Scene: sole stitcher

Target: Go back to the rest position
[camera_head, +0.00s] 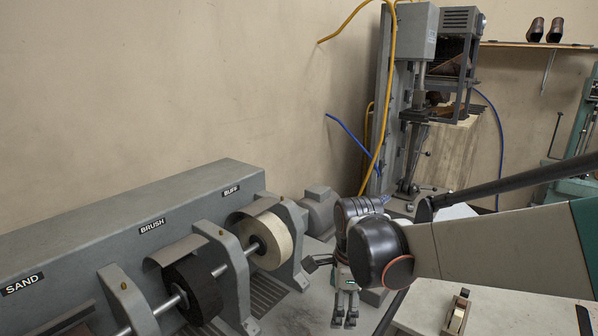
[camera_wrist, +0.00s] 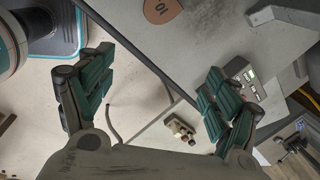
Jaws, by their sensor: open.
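My gripper (camera_head: 345,312) hangs pointing down, right of the finishing machine's wheels in the head view. In the wrist view my gripper (camera_wrist: 160,68) has its two green-padded fingers spread wide, with nothing held between them. The wrist and the dark round joint above it partly hide what stands behind. The stitcher-like machine (camera_head: 388,100), a tall grey column with hoses, stands at the back wall, apart from my gripper.
The grey finishing machine (camera_head: 190,207), labelled SAND, BRUSH and BUFF, fills the left, with a dark brush wheel (camera_head: 193,290) and pale buff wheel (camera_head: 266,242). A pale worktop (camera_head: 420,305) carries a small block (camera_head: 458,312). Shoes (camera_head: 545,30) stand on a wall shelf.

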